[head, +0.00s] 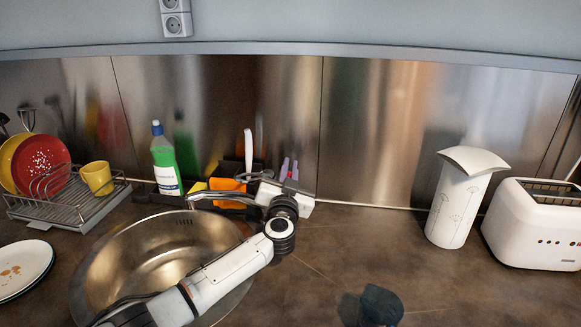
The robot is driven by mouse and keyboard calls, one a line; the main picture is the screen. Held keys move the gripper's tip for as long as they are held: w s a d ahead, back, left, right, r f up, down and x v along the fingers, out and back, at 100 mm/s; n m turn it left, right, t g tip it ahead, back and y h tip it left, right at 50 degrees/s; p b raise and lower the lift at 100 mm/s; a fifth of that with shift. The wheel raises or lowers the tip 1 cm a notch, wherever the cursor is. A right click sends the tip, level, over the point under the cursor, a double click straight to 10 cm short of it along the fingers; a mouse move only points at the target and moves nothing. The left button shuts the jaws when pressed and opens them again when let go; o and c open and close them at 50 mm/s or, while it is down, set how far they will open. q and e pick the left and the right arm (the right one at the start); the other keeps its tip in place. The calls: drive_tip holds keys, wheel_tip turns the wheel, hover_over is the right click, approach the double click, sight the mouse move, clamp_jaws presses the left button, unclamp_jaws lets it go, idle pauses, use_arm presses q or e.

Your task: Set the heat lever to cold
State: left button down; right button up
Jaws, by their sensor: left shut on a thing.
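The chrome tap (222,199) stands behind the round steel sink (100,262), with its spout reaching left over the basin. My white left arm comes in from the lower left across the sink's right side. My left gripper (264,190) is at the tap's right end, shut on the heat lever there. The hand and wrist hide most of the lever and the tap's base, so I cannot tell which way the lever is turned. My right gripper is not in view.
A green soap bottle (165,160) and an orange sponge (228,186) stand behind the tap. A dish rack (78,212) is at left. A white canister (455,205) and toaster (530,225) stand at right. A dark object (380,304) sits front centre; the counter right of the sink is otherwise clear.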

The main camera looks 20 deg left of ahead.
use_arm(q)
drive_tip(key=shift+s+a+r+n+t+y+b, duration=0.1)
drive_tip(key=shift+s+r+n+t+y+b, duration=0.1)
drive_tip(key=shift+s+r+n+t+y, duration=0.25)
drive_tip(key=shift+s+a+r+n+t+y+b, duration=0.15)
drive_tip(key=shift+s+n+t+y, duration=0.2)
drive_tip(key=shift+n+t, duration=0.25)
drive_tip(key=c, duration=2.1)
unclamp_jaws()
drive_tip(key=shift+d, duration=0.1)
drive_tip(key=r+v, duration=0.1)
drive_tip(key=v, duration=0.4)
drive_tip(key=r+v, duration=0.1)
drive_tip(key=v, duration=0.5)
drive_tip(key=s+r+v, duration=0.1)
drive_tip(key=v, duration=0.4)
drive_tip(key=shift+s+d+r+p, duration=0.1)
drive_tip(key=shift+s+d+p, duration=0.1)
drive_tip(key=shift+p, duration=0.1)
